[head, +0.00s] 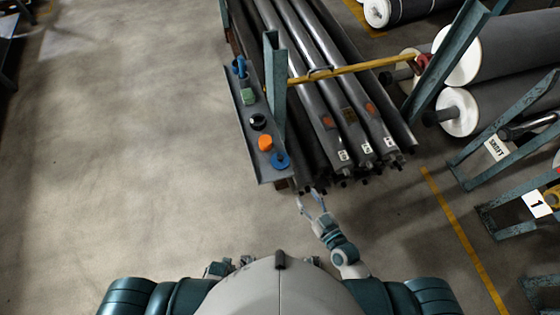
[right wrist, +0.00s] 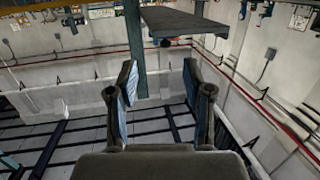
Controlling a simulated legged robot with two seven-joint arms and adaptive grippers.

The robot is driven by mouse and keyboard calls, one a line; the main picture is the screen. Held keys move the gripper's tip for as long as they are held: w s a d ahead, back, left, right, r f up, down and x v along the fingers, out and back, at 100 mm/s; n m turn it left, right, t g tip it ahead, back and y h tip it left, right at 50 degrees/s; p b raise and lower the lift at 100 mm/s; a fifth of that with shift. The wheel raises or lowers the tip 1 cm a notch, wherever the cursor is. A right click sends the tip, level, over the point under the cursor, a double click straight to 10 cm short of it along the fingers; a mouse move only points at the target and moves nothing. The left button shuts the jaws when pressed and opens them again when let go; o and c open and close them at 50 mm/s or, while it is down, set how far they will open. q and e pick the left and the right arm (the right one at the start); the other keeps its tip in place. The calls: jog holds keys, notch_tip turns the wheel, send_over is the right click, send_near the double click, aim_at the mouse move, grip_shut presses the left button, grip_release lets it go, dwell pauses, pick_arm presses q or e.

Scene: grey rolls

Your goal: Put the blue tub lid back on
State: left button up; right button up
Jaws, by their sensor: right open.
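On a narrow grey shelf (head: 243,118) in the head view, a round blue item with a dark centre (head: 281,161) sits at the near end. A second blue item (head: 239,67), taller in shape, stands at the far end. I cannot tell which is the tub or its lid. My right gripper (head: 310,198) is open and empty, just off the near end of the shelf and lower right of the round blue item. In the right wrist view its open jaws (right wrist: 160,78) have nothing between them, and the shelf's underside (right wrist: 185,20) shows beyond.
An orange item (head: 265,143), a black one (head: 258,121) and a green one (head: 247,96) stand along the shelf. A teal post (head: 275,85) rises beside it. Long grey rolls (head: 335,95) lie right of it under a yellow bar (head: 350,69). The floor at left is clear.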

aim_at(283, 159)
jog(key=shift+t, duration=0.3)
jog(key=w+a+r, duration=0.1)
jog(key=w+a, duration=0.1)
jog(key=w, duration=0.1)
jog(key=w+a, duration=0.2)
jog(key=w, duration=0.1)
jog(key=w+a+r, duration=0.1)
jog(key=w+a, duration=0.2)
jog(key=w, duration=0.1)
jog(key=shift+w+r, duration=0.1)
jog(key=shift+r, duration=0.25)
jog(key=shift+w, duration=0.55)
jog(key=x, duration=0.3)
jog(key=shift+w+a+f, duration=0.1)
jog(key=shift+w+f, duration=0.1)
jog(key=shift+w, duration=0.1)
jog(key=shift+w+a, duration=0.2)
jog(key=shift+w, duration=0.05)
jog(key=shift+a, duration=0.2)
jog(key=c, duration=0.6)
grip_shut()
jog(key=shift+d, duration=0.15)
